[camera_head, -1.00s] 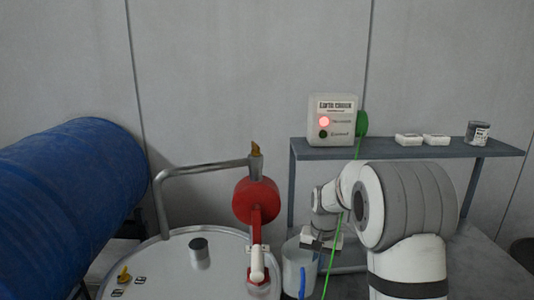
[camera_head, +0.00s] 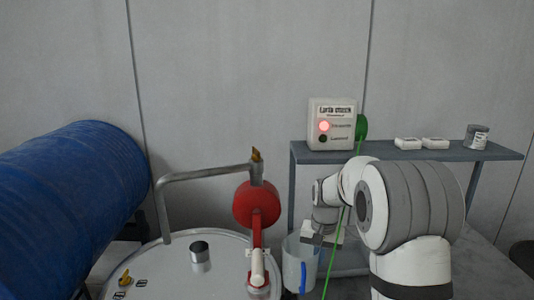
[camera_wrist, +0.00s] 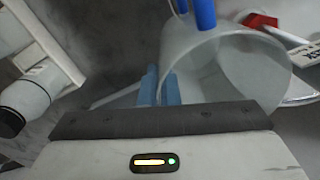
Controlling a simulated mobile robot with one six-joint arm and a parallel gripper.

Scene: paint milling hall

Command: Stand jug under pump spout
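The jug (camera_head: 292,262), translucent with a blue handle (camera_head: 303,277), stands upright or nearly so, right of the pale drum lid (camera_head: 215,260). The wrist view shows the jug's wide round mouth (camera_wrist: 235,65) and the handle above. My gripper (camera_wrist: 160,86) has two pale blue fingers close together at the jug's wall, apparently shut on it; the exact contact is partly hidden. The red pump (camera_head: 257,204) stands on the drum lid, left of the jug. A bent grey pipe (camera_head: 205,172) runs left from its top; I cannot tell which end is the spout.
A box (camera_head: 332,123) with a lit red lamp stands on the grey shelf (camera_head: 480,152), beside white blocks (camera_head: 408,143) and a small tin (camera_head: 476,136). A green cable (camera_head: 342,220) hangs beside my gripper. A blue barrel (camera_head: 70,195) lies at left.

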